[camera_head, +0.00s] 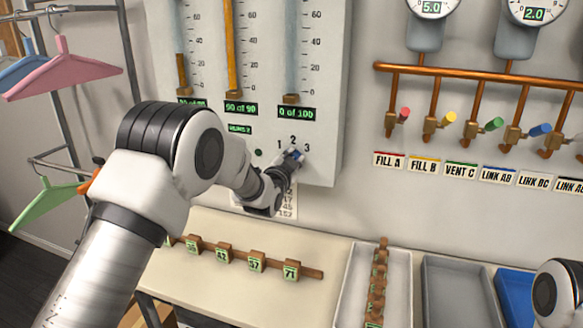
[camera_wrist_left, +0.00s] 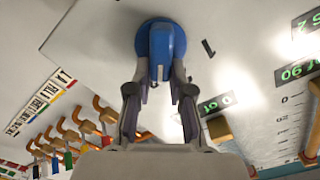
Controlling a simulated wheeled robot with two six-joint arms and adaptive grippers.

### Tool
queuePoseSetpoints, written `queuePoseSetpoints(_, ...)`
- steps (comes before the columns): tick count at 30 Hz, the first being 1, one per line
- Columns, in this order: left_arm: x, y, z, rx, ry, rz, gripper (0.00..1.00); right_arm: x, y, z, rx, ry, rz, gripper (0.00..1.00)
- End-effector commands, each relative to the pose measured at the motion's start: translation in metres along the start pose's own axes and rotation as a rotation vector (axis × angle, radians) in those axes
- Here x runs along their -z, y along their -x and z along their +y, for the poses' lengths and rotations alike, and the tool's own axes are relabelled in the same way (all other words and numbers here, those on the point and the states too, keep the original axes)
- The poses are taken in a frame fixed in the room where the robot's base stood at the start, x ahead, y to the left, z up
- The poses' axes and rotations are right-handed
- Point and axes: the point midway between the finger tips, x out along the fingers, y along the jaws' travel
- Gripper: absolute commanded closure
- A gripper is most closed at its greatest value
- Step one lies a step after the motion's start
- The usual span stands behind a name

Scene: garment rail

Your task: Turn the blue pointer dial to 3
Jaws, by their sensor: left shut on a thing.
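The blue pointer dial (camera_head: 296,155) is on the lower part of the grey panel, below the printed numbers 1, 2 and 3. My left gripper (camera_head: 289,160) covers most of it in the head view. In the left wrist view the blue dial (camera_wrist_left: 161,42) fills the top middle, with its raised grip between my two left fingers (camera_wrist_left: 160,84). The fingers are shut on that grip. A dark printed mark (camera_wrist_left: 208,48) shows beside the dial. Which number the pointer faces cannot be told. My right gripper is out of view; only part of that arm shows at the lower right.
Tall gauges (camera_head: 232,50) with readouts stand above the dial. Copper pipes (camera_head: 470,75) with coloured valve handles run along the right wall. Numbered tags (camera_head: 224,252) on a wooden strip and a grey tray (camera_head: 340,300) lie on the table below. Hangers (camera_head: 62,72) hang at left.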

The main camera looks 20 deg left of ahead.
Motion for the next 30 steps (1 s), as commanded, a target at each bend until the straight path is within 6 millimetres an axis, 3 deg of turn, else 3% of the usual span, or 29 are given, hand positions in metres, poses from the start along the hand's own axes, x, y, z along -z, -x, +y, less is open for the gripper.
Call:
queuePoseSetpoints(9,-0.001,0.000,0.005,0.000,-0.176,0.001,1.00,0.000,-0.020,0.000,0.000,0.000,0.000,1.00)
queuePoseSetpoints(28,0.000,0.000,0.005,-0.001,-0.230,0.001,1.00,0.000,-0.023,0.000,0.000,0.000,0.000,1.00)
queuePoseSetpoints(29,0.000,0.000,0.005,-0.001,-0.230,0.001,0.69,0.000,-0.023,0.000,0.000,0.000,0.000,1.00)
queuePoseSetpoints(30,0.000,0.000,0.005,0.000,-0.230,0.001,0.55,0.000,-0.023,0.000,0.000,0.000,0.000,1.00)
